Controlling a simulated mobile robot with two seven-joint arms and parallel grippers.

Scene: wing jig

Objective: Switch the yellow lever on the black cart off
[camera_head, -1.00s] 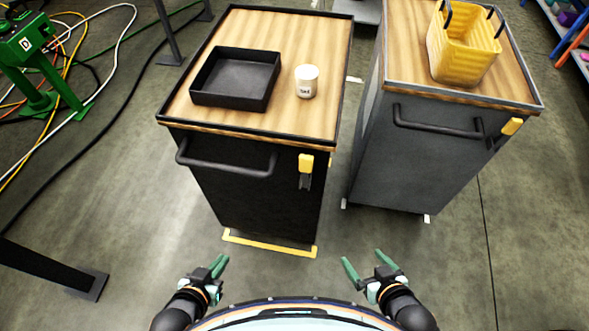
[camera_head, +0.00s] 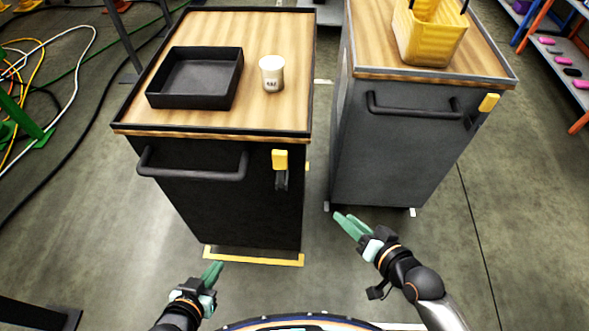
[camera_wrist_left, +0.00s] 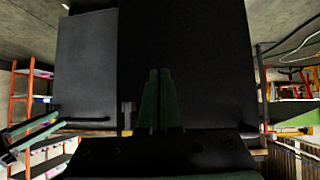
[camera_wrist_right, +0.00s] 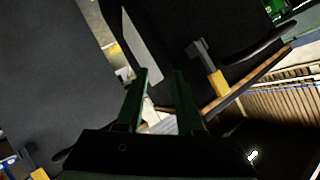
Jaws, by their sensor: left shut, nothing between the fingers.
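The black cart (camera_head: 225,205) stands left of centre in the head view. Its yellow lever (camera_head: 280,160) is at the upper right of the cart's front, yellow end up, above a dark bracket. The lever also shows in the right wrist view (camera_wrist_right: 217,83), beyond and right of the fingertips. My left gripper (camera_head: 212,274) is shut and empty, low in front of the cart; its fingers touch in the left wrist view (camera_wrist_left: 160,85). My right gripper (camera_head: 347,224) is to the lower right of the lever, apart from it. Its fingers show a gap in the right wrist view (camera_wrist_right: 162,80), with nothing held.
A bar handle (camera_head: 192,172) sits left of the lever. A black tray (camera_head: 196,78) and white cup (camera_head: 272,73) stand on the cart's top. A grey cart (camera_head: 400,150) with its own yellow lever (camera_head: 489,102) and a yellow basket (camera_head: 428,35) stands right, across a narrow gap.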

